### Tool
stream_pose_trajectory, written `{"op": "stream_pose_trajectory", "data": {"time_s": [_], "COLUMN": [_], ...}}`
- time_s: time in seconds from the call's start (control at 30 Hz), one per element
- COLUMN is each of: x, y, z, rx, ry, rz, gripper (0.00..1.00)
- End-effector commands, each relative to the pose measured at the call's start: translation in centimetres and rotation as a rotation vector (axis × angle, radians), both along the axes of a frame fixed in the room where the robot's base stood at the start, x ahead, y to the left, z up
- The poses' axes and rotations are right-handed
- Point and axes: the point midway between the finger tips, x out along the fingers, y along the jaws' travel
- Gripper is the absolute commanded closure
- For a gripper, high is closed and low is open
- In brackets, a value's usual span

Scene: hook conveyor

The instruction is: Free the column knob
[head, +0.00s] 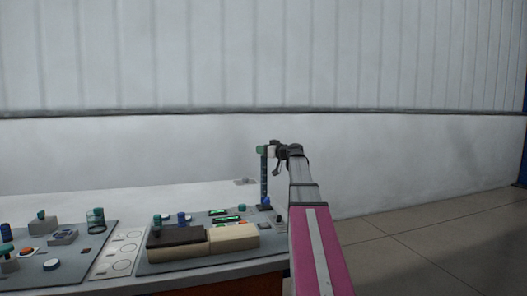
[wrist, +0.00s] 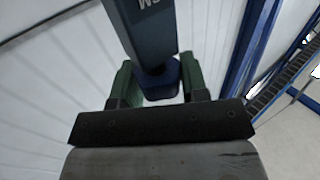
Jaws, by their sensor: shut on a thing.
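A slim dark blue-grey column (head: 264,180) stands upright at the right end of the control desk, on a small blue foot. My gripper (head: 262,150) is at the column's top end, with its green fingers there. In the wrist view the column (wrist: 145,30) runs in from the top edge, with part of some lettering on it. At its near end sits a dark blue faceted knob (wrist: 158,82). The green fingers of my gripper (wrist: 158,86) are on either side of the knob, shut on it. The knob is too small to make out in the head view.
A white wall stands behind; open tiled floor (head: 430,240) lies to the right.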

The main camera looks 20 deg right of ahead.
Motion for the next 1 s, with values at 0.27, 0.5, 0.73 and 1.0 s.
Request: {"op": "stream_pose_trajectory", "data": {"time_s": [0.27,0.5,0.73,1.0], "x": [0.27,0.2,0.05,-0.11], "y": [-0.14,-0.11,-0.04,0.05], "z": [0.01,0.0,0.0,-0.03], "rx": [0.002,0.001,0.0,-0.001], "ry": [0.001,0.001,0.001,0.001], "rz": [0.206,0.387,0.513,0.581], "gripper": [0.83,0.83,0.83,0.83]}}
